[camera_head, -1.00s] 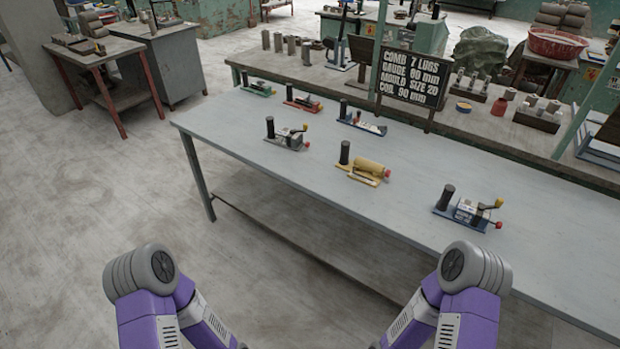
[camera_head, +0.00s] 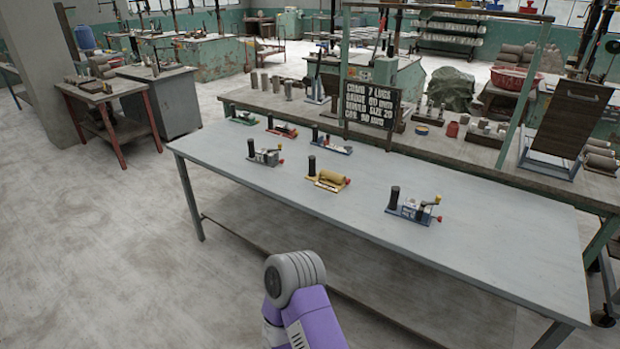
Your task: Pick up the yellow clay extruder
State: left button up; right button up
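The yellow clay extruder (camera_head: 328,180) lies on the grey table (camera_head: 470,265), near the middle of a group of similar tools. It has a yellow barrel on a flat base, a dark upright handle at its left end and a red knob at its right end. Nothing touches it. One purple arm link of mine shows at the bottom middle, well short of the extruder. Neither of my grippers is in view.
A blue-based tool (camera_head: 413,207) stands to its right and a grey one (camera_head: 264,155) to its left. Green (camera_head: 243,117), red (camera_head: 282,129) and blue (camera_head: 331,145) tools sit behind. A lettered black board (camera_head: 370,105) stands at the back. The table's front is clear.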

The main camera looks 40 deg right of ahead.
aim_at(331, 181)
jog(key=z, duration=0.2)
jog(key=i, duration=1.65)
jog(key=z, duration=1.6)
jog(key=i, duration=0.8)
jog(key=z, duration=0.8)
